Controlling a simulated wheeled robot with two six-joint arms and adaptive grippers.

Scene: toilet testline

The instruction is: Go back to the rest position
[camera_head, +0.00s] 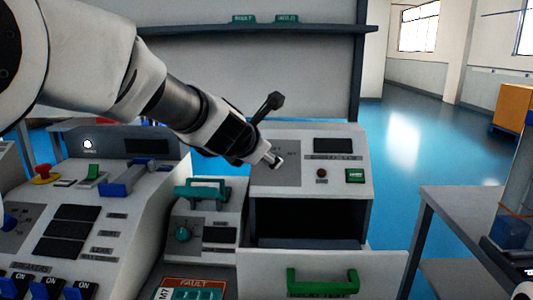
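My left arm comes in from the upper left, and my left gripper (268,150) is at the middle of the picture. Its tip is in front of the grey switch plate on the white control box (310,150), close to a small metallic part. I cannot tell whether it touches it. A dark stick with a knobbed end (270,103) juts up beside the gripper; I cannot tell whether it is a finger or a lever. The fingers are too unclear to show whether they are open or shut. My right gripper is not in view.
Below the control box, a drawer front with a green handle (322,281) stands forward of a dark opening (305,222). A sloped console (140,220) with a red button (44,171) is at left. A grey table (465,205) is at right. Blue floor (405,150) lies open behind.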

